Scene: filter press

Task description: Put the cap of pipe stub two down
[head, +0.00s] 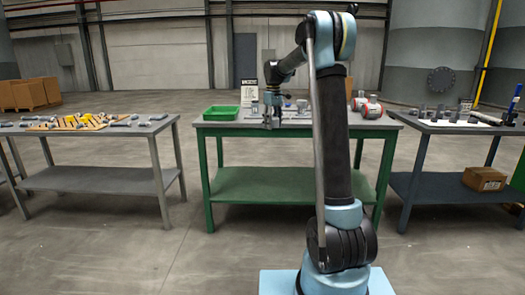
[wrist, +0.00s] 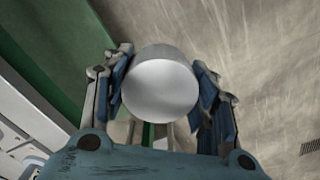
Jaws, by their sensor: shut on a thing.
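My gripper (head: 271,112) is at the front part of the green-legged middle table in the head view. In the wrist view, its two blue-padded fingers (wrist: 160,95) are shut on a round, smooth, light grey metal cap (wrist: 160,85). The cap's flat face is toward the wrist camera. In the head view the cap is too small to make out between the fingers. Several small metal parts, perhaps pipe stubs, stand on the table behind and right of my gripper (head: 302,106). I cannot tell which is stub two.
A green tray (head: 221,113) lies left of my gripper, and a white sign (head: 249,92) stands behind. Red-and-white round parts (head: 372,108) sit at the table's right. Side tables hold tools at left (head: 85,124) and parts at right (head: 440,122). Bare floor lies below the gripper in the wrist view.

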